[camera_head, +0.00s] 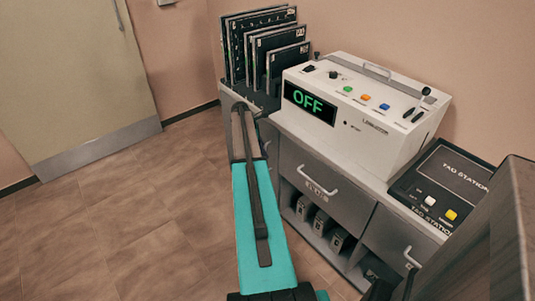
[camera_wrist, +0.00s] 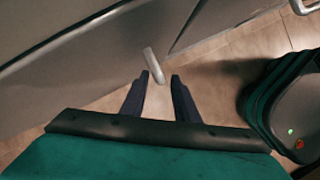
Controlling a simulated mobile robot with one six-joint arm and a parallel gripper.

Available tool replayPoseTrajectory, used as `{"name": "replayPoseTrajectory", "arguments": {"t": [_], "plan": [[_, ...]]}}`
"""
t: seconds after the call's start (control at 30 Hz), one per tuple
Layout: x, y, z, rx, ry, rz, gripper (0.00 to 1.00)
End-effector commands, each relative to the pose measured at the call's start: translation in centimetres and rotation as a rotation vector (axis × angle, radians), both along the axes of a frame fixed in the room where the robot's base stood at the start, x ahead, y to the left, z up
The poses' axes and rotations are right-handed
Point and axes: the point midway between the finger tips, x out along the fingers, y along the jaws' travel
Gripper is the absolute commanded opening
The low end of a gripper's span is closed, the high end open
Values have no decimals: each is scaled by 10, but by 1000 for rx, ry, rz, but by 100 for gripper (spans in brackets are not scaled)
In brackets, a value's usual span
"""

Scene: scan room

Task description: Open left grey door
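The left grey door is a plain grey panel (camera_wrist: 95,62) at the upper left of the wrist view, with a seam near its right side. In the head view only a narrow strip of the cabinet front there (camera_head: 269,136) shows beside my arm. A pale bar handle (camera_wrist: 153,64) stands out from the door. My gripper (camera_wrist: 160,76) is open, with its two dark fingers apart and pointing at the handle. The handle's near end lies just between the fingertips in the picture; I cannot tell whether they touch. My arm hides the gripper in the head view.
Right of it, the cabinet has a drawer with a handle (camera_head: 317,183) above open slots, and another handled front (camera_head: 411,257). A white console reading OFF (camera_head: 345,105), dark panels in a rack (camera_head: 263,45) and a tag station (camera_head: 447,187) stand on top. Floor at left is clear.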

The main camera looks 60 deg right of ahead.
Motion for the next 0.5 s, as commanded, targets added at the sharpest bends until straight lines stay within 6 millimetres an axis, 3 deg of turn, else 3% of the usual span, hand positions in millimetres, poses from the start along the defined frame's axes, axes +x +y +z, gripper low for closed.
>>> {"name": "replayPoseTrajectory", "arguments": {"t": [0.2, 0.5], "plan": [[-7, -5, -21, 1, 1, 0, 28], [-9, -7, -27, -1, -1, 0, 28]]}}
